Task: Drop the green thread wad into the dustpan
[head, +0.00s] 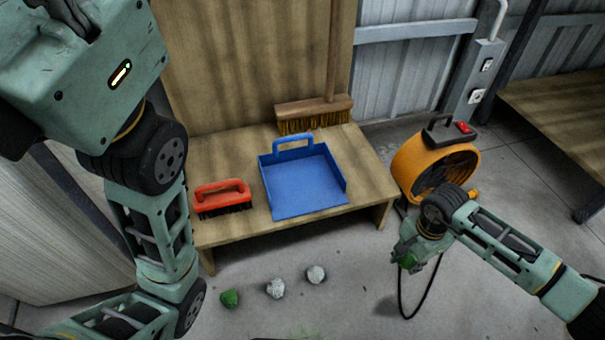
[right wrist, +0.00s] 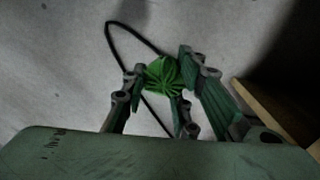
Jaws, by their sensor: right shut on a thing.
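A green thread wad (right wrist: 163,76) sits between the fingers of my right gripper (right wrist: 158,82), which is shut on it. In the head view, my right gripper (head: 408,262) is low over the floor, right of the bench, and a bit of the held green wad shows at its tip. The blue dustpan (head: 303,186) lies on the wooden bench with its handle toward the back; it looks empty. The gripper is apart from it, to its right and nearer. A second green wad (head: 229,298) lies on the floor. My left arm fills the left side; its gripper is out of view.
Two whitish wads (head: 276,288) (head: 316,274) lie on the floor before the bench (head: 377,170). A red brush (head: 222,198) lies left of the dustpan and a broom (head: 313,113) stands behind it. An orange fan (head: 433,165) stands right of the bench; a black cable (head: 430,293) loops below my gripper.

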